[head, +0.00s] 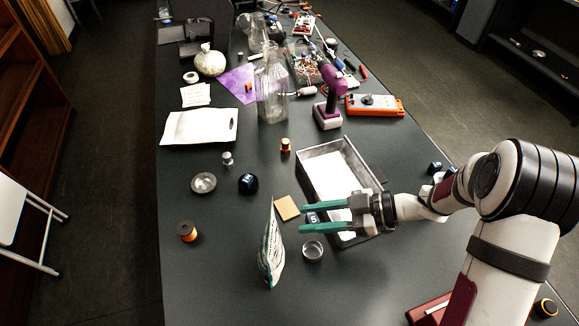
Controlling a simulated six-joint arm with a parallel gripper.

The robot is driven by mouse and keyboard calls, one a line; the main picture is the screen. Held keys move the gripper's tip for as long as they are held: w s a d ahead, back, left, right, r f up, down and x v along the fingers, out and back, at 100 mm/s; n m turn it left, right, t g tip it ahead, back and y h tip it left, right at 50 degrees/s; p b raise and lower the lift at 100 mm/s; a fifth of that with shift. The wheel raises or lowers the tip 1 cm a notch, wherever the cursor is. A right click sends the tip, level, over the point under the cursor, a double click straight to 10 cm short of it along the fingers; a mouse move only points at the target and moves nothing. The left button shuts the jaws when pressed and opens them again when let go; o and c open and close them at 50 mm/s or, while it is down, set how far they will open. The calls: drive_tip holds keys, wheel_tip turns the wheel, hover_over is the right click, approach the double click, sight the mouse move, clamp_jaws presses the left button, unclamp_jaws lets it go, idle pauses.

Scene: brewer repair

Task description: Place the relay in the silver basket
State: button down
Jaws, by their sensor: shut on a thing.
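The silver basket (310,183) is an open rectangular metal tray with a pale floor, right of the picture's middle. My gripper (304,217) reaches in from the right across the near part of the basket. Its two green fingers point left, past the basket's left wall. They are shut on a small dark block with a white mark (313,217), which may be the relay. The block appears just left of the basket's near left wall; its height above the table is hard to tell. The fingers and wrist hide part of the basket.
A round metal tin (313,251) and a standing patterned packet (271,250) are close to the fingers. A tan square pad (287,208) lies beside them. A dark blue cube (248,184) sits farther left. A purple drill (329,105) stands behind the basket. The left front table is mostly clear.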

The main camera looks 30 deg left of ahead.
drive_tip(key=shift+s+d+f, duration=0.25)
drive_tip(key=shift+s+d, duration=0.05)
drive_tip(key=shift+d, duration=0.2)
drive_tip(key=shift+d+f+g, duration=0.1)
drive_tip(key=shift+f+g, duration=0.2)
drive_tip(key=shift+f, duration=0.05)
hover_over(312, 253)
wheel_tip(312, 253, down, 8)
drive_tip(key=shift+r, duration=0.15)
drive_tip(key=shift+c, duration=1.8)
unclamp_jaws()
wheel_tip(312, 253, up, 7)
drive_tip(key=shift+r, duration=0.1)
